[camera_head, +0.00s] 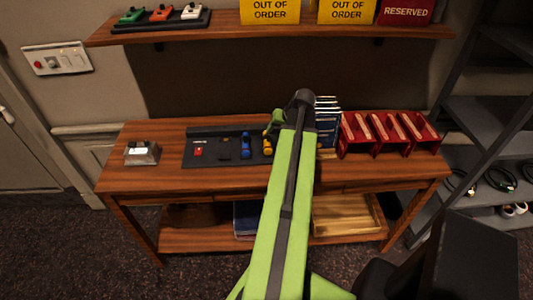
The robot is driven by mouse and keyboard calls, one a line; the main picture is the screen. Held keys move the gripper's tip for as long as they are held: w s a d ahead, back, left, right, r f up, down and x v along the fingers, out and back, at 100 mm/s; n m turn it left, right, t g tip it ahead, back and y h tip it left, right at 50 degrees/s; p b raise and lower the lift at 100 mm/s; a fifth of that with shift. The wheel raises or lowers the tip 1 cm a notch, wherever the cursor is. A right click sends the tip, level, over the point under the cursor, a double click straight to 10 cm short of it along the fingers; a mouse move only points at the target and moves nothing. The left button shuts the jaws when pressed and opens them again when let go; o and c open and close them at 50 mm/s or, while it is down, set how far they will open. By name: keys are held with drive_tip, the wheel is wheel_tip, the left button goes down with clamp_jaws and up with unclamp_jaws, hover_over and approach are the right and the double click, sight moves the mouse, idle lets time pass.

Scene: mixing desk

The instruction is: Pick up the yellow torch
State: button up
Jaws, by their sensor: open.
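The yellow torch (267,147) stands at the right end of a black tray (206,160) on the wooden desk, partly hidden by my arm. A blue torch (245,145) stands just left of it in the same tray. My green arm reaches up the middle of the picture over the desk. My gripper (274,122) is at its far end, just above and beyond the yellow torch in the picture. It is open, with its fingers mostly hidden behind the arm. Whether it touches the torch cannot be told.
A small grey box (142,153) sits at the desk's left. Upright booklets (327,125) and a red rack (390,138) stand right of my arm. A wooden shelf (220,30) with signs hangs above. A wooden tray (345,215) lies on the lower shelf. The desk's front strip is clear.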

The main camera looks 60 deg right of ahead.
sight(269, 139)
drive_tip(key=b+x, duration=0.1)
drive_tip(key=x, duration=0.2)
drive_tip(key=shift+s+f, duration=0.15)
drive_tip(key=shift+f, duration=0.05)
drive_tip(key=shift+w+f+b, duration=0.25)
drive_tip(key=shift+b, duration=0.2)
drive_tip(key=shift+w, duration=0.1)
drive_tip(key=b+x, duration=0.4)
drive_tip(key=x, duration=0.1)
drive_tip(key=shift+w+d+r, duration=0.1)
drive_tip(key=shift+w+d, duration=0.1)
drive_tip(key=shift+w, duration=0.1)
drive_tip(key=shift+r, duration=0.15)
drive_tip(key=shift+c, duration=0.2)
clamp_jaws()
